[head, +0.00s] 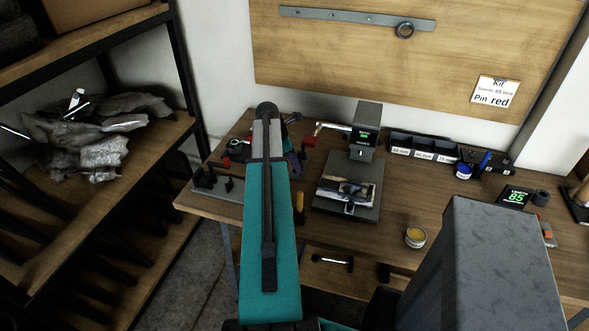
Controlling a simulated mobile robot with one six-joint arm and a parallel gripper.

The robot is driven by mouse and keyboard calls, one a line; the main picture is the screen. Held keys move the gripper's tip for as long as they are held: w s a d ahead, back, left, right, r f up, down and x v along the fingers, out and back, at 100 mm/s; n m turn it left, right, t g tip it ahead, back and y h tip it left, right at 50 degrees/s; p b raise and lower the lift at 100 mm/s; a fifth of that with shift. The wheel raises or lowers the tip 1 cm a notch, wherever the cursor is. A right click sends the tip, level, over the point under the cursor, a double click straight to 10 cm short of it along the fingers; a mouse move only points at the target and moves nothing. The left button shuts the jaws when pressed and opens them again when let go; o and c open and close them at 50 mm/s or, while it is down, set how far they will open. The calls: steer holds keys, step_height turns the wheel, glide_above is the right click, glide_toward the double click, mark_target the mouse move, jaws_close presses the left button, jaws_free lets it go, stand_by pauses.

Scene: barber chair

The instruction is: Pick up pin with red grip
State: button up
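A small red piece (309,141) shows on the workbench (395,215), just right of my teal arm and below a lamp-like silver rod. Another red piece (227,162) lies left of the arm, among small dark parts. Either may be the red grip of a pin; they are too small to tell. My teal arm rises through the middle of the head view and covers part of the bench's left side. I cannot make out my gripper's fingers.
A grey press-like device (366,130) stands on the bench with a plate before it. A dark bin row (422,148), a yellow tin (415,237) and a green display (515,197) are to the right. A shelf (100,190) stands left. A wall note (495,92) reads "Pin red".

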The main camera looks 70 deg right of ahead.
stand_by(0.4)
jaws_close()
steer(key=shift+r, duration=0.15)
steer(key=shift+r+b, duration=0.7)
steer(key=shift+r, duration=0.65)
steer(key=shift+a+r, duration=0.15)
steer(key=shift+r, duration=0.1)
steer(key=s+a+b, duration=0.1)
steer(key=s+a, duration=0.1)
steer(key=a, duration=0.5)
steer(key=s+a+r+b, duration=0.1)
steer(key=s+a+b, duration=0.1)
steer(key=a, duration=0.5)
steer(key=shift+s+a+r+b, duration=0.25)
steer(key=shift+s+a+b, duration=0.1)
steer(key=shift+s, duration=0.35)
